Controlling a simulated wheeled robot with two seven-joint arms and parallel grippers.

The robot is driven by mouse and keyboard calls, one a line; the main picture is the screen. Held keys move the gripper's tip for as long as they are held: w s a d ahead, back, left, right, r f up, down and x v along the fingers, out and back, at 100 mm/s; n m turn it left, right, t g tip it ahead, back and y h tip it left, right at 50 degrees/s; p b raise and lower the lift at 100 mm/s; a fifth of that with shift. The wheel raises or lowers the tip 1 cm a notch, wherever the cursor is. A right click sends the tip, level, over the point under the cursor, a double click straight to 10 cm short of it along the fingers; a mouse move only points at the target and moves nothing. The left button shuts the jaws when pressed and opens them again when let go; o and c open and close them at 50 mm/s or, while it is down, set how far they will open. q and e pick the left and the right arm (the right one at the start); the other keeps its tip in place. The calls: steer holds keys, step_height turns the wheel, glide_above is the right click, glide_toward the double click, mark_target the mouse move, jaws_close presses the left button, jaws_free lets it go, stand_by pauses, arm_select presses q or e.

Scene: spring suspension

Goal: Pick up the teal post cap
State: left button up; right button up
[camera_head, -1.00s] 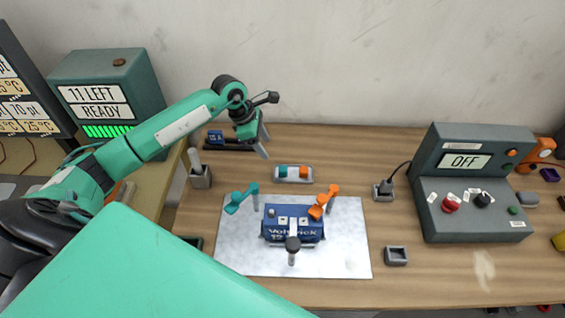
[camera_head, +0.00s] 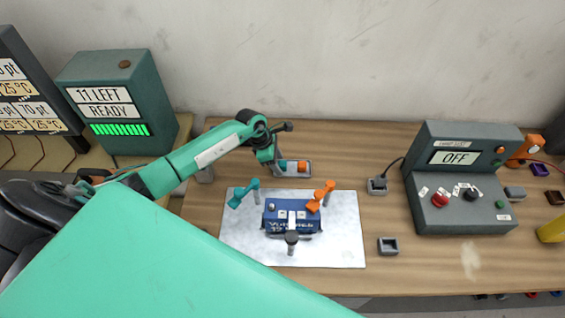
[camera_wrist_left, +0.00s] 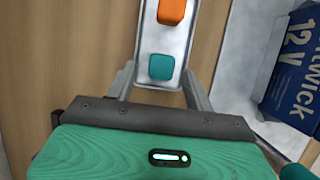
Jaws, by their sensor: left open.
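The teal post cap (camera_wrist_left: 161,67) lies in a small grey tray (camera_wrist_left: 149,43), at the near end of it in the left wrist view. In the head view the teal cap (camera_head: 283,164) shows only partly beside my gripper. An orange post cap (camera_wrist_left: 172,11) sits in the same tray, a little apart from the teal one. My left gripper (camera_wrist_left: 158,80) is open, with its fingers on either side of the tray's near end and the teal cap between them. It is empty. I cannot tell whether the fingers touch the tray. My right gripper is not in view.
A blue 12 V battery (camera_head: 291,217) stands on a pale mat (camera_head: 340,245), with teal (camera_head: 243,193) and orange (camera_head: 320,196) clamps at it. A grey control box (camera_head: 460,180) reading OFF stands at right. A small grey holder (camera_head: 388,246) lies right of the mat.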

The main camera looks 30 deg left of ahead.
arm_select(q)
steer(key=c, duration=1)
steer(key=shift+c, duration=0.2)
steer(key=shift+r, duration=0.1)
